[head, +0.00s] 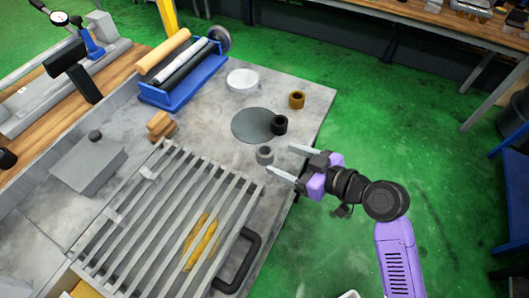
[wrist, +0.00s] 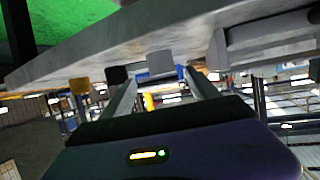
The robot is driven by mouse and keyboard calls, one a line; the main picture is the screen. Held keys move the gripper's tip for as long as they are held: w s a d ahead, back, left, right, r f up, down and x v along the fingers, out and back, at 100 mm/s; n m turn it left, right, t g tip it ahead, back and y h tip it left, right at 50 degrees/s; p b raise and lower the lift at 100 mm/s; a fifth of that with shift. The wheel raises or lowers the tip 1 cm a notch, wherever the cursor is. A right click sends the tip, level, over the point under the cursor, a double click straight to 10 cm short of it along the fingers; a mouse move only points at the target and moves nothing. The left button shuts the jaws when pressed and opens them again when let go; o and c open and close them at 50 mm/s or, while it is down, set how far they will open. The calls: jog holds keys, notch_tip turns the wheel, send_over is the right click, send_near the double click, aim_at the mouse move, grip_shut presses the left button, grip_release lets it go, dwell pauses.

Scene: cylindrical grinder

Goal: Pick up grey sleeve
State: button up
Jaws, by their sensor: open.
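The grey sleeve (head: 265,155) is a short upright ring on the grey worktop, close to the near slatted grate. My gripper (head: 281,160) is open and empty. Its two fingers point left, and the sleeve is just beyond the fingertips, roughly in line with the gap. In the wrist view, the table appears at the top and the grey sleeve (wrist: 160,62) shows beyond and between the open fingers of my gripper (wrist: 160,78). I cannot tell the exact distance between fingertips and sleeve.
A black sleeve (head: 280,125) stands by a grey disc (head: 252,125), with a brass sleeve (head: 297,100) farther back. A slatted grate (head: 165,225) with a dark handle (head: 252,255) lies at the near side. A white dish (head: 242,79) and blue rack (head: 185,85) stand behind.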

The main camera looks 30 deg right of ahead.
aim_at(272, 155)
jog(key=p+x, duration=0.2)
jog(key=x, duration=0.5)
jog(key=shift+w+a, duration=0.15)
jog(key=shift+a, duration=0.1)
jog(key=shift+c, duration=0.4)
grip_shut()
